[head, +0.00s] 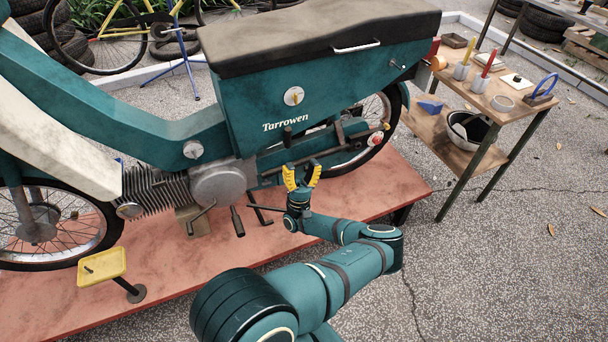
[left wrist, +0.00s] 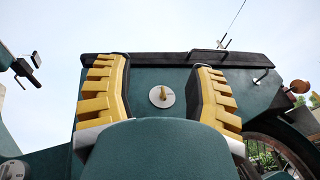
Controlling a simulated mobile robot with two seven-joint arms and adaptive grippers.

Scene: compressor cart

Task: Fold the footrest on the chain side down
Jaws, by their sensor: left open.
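The teal moped (head: 345,85) stands on a red platform, its side towards me. A short dark upright peg (head: 288,133) stands out behind the engine, above my gripper; it looks like the footrest folded up, though it is small. My left gripper (head: 302,173) is open and empty, its yellow-padded fingers pointing up just below and right of that peg. I cannot tell any contact. In the left wrist view the open fingers (left wrist: 160,92) frame the teal side panel (left wrist: 150,107) and its round lock; the peg cannot be made out there. My right gripper is out of view.
A dark rubber-ended lever (head: 238,222) hangs below the engine (head: 219,186), left of my gripper. A yellow pedal-like plate (head: 102,267) stands on the platform (head: 190,268). A wooden workbench (head: 528,112) with tools is at right.

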